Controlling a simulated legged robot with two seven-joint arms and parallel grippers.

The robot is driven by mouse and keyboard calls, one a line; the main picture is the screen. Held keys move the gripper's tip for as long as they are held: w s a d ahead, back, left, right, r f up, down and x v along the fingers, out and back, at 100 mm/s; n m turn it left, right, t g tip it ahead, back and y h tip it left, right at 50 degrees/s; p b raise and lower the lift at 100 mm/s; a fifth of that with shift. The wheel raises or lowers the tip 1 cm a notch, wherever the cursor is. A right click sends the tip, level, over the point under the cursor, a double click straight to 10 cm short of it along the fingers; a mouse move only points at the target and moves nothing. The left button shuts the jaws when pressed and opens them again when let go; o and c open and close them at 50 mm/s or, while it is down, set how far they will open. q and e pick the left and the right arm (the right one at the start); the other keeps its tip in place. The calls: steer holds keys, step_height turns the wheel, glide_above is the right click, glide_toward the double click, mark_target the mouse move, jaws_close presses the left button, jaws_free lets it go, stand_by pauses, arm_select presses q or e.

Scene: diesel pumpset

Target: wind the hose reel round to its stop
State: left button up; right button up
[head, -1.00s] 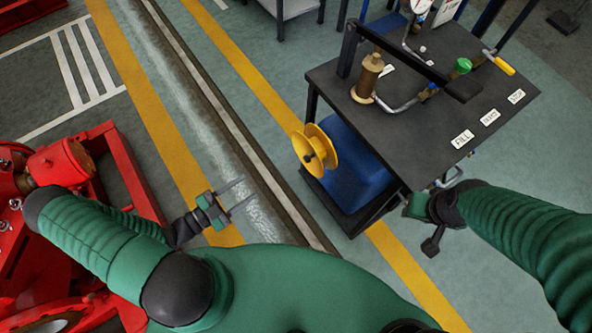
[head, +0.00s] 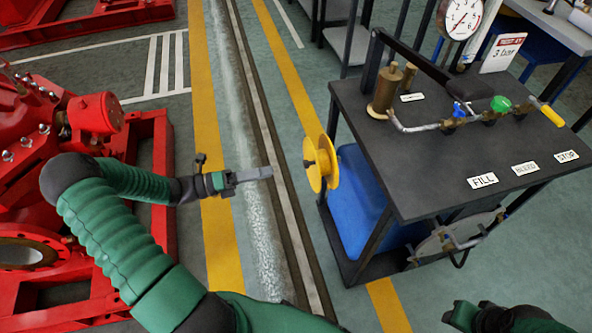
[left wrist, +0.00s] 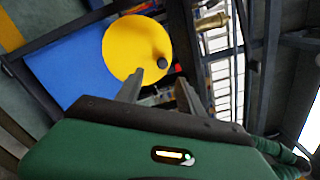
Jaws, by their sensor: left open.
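The yellow hose reel (head: 328,163) sits on the left side of the black cart, beside a blue tank. A small dark knob (head: 309,163) shows on its face. In the left wrist view the reel (left wrist: 128,45) is a yellow disc with the dark knob (left wrist: 163,62) off-centre near its right edge. My left gripper (head: 270,172) is open and empty, left of the reel with a gap between. In the left wrist view its two fingers (left wrist: 160,86) stand apart, with the knob above and between the tips. My right gripper (head: 462,315) is at the bottom edge, partly cut off.
The black cart (head: 420,160) carries a brass pump, valves, a gauge (head: 460,17) and FILL, BLEED and STOP labels. The blue tank (head: 358,200) sits under its top. Red machinery (head: 150,165) stands at left.

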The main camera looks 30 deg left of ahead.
mark_target(304, 166)
arm_select(q)
steer(key=b+x, duration=0.2)
steer(key=x, duration=0.7)
steer(key=shift+w+d+b, duration=0.15)
steer(key=shift+b, duration=0.15)
steer(key=shift+d+r, duration=0.2)
steer(key=shift+d, duration=0.2)
steer(key=shift+c, duration=0.3)
steer(key=shift+d, duration=0.1)
steer(key=shift+c, duration=1.2)
steer(key=shift+a, duration=0.25)
jaws_close()
steer(key=shift+f, duration=0.1)
arm_select(e)
steer(key=f, duration=0.1)
steer(key=d+f, duration=0.1)
steer(key=f, duration=0.1)
steer(key=shift+f, duration=0.25)
arm_select(q)
steer(key=shift+a, duration=0.1)
